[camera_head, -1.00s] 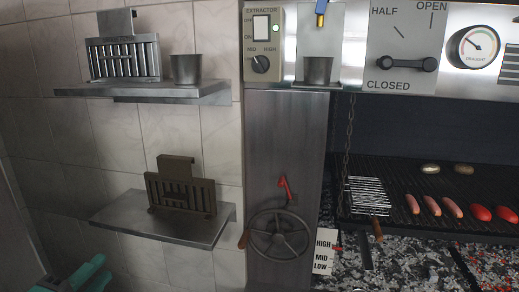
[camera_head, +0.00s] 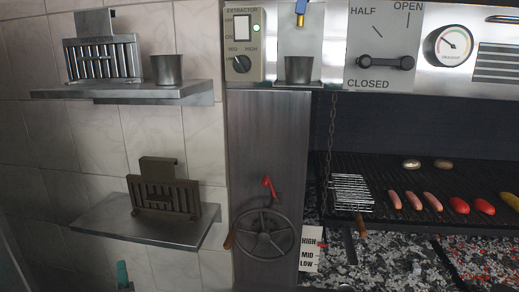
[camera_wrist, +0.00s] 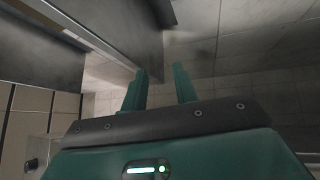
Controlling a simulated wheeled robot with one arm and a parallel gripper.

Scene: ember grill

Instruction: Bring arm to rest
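My gripper (camera_wrist: 160,88) shows in the wrist view as two green fingers, apart with nothing between them. It points toward a tiled wall and a grey panel edge. In the head view only a small green part of my gripper (camera_head: 123,275) shows at the bottom left, below the lower shelf (camera_head: 140,230). The rest of the arm is out of the head view.
An upper shelf (camera_head: 130,92) holds a slotted metal piece (camera_head: 103,60) and a cup (camera_head: 167,70). The lower shelf holds a darker slotted piece (camera_head: 163,192). A handwheel (camera_head: 263,236) is right of it. Sausages (camera_head: 412,200) lie on the grill (camera_head: 345,170).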

